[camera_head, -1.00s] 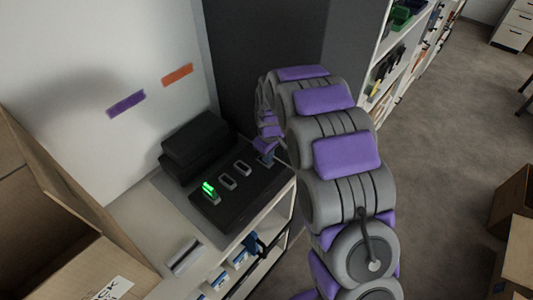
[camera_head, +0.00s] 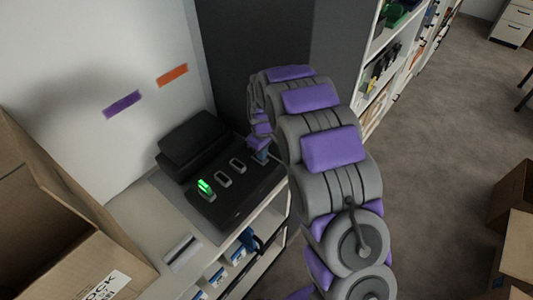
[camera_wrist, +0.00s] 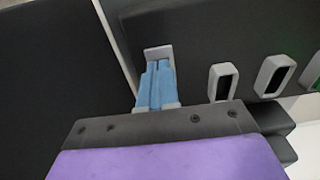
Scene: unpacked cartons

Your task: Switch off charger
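The black charger (camera_head: 232,202) sits on a white shelf unit against the wall. A green-lit switch (camera_head: 205,188) stands at its left end, with grey-rimmed slots (camera_head: 223,180) to its right. In the wrist view the green glow (camera_wrist: 315,76) is cut off at the right edge. My gripper (camera_head: 261,153) is over the charger's right end, away from the green switch. In the wrist view its two blue fingers (camera_wrist: 156,84) are together, at a grey rim (camera_wrist: 158,53) on the charger. I cannot tell whether they touch it or whether anything is between them.
A black case (camera_head: 193,143) is behind the charger. An open carton (camera_head: 60,215) stands at the left, and a white-and-dark flat item (camera_head: 182,251) lies on the shelf top. A dark panel (camera_head: 270,60) rises behind. Open floor (camera_head: 440,150) lies to the right.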

